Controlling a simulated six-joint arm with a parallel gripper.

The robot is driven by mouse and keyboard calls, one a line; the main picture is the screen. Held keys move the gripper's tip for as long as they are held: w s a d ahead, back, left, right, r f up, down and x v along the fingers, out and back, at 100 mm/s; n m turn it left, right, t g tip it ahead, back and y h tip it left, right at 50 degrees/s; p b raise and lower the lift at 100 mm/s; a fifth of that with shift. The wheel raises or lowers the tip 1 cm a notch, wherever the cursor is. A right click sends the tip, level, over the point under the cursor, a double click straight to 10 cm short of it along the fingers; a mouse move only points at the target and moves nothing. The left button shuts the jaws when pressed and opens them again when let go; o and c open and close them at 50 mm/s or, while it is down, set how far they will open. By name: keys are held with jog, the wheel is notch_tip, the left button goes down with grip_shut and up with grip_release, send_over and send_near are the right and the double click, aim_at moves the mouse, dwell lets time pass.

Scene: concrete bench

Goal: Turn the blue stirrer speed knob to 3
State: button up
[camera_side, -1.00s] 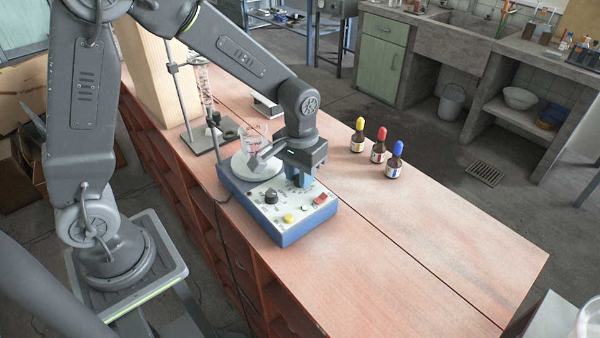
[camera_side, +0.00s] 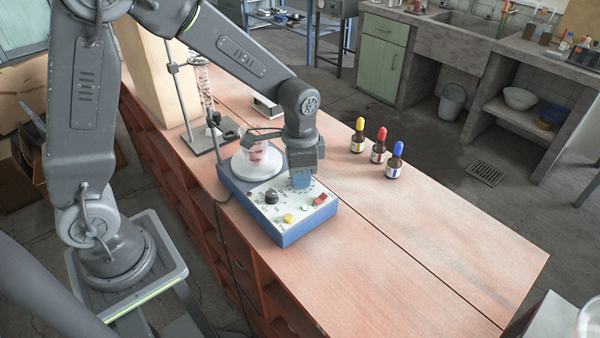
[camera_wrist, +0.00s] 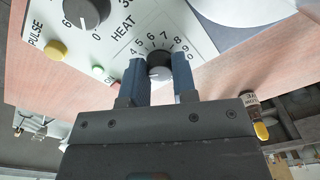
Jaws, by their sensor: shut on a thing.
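The stirrer (camera_side: 290,236) is a blue box with a pale panel on the bench. My gripper (camera_side: 301,184) points down at the panel's back right, its blue finger pads hiding the stirrer speed knob in the side view. In the wrist view my gripper (camera_wrist: 160,72) is shut around the knob (camera_wrist: 159,72), one pad on each side. The knob shows a dark body and a pale grey face; I cannot make out blue on it. Dial figures from 4 to 9 and a 0 show around it. The pointer and the 3 cannot be made out.
A beaker (camera_side: 257,153) stands on the white plate beside my wrist. The black heat knob (camera_side: 271,197), yellow button (camera_side: 288,218), green button (camera_side: 304,208) and red switch (camera_side: 320,199) are close by. Three dropper bottles (camera_side: 378,152) stand to the right. The bench front is clear.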

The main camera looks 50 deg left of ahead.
jog(key=shift+m, duration=0.3)
jog(key=o, duration=0.9)
jog(key=shift+o, duration=0.2)
jog(key=shift+r, duration=0.1)
notch_tip(320, 180, up, 14)
dwell(0.3)
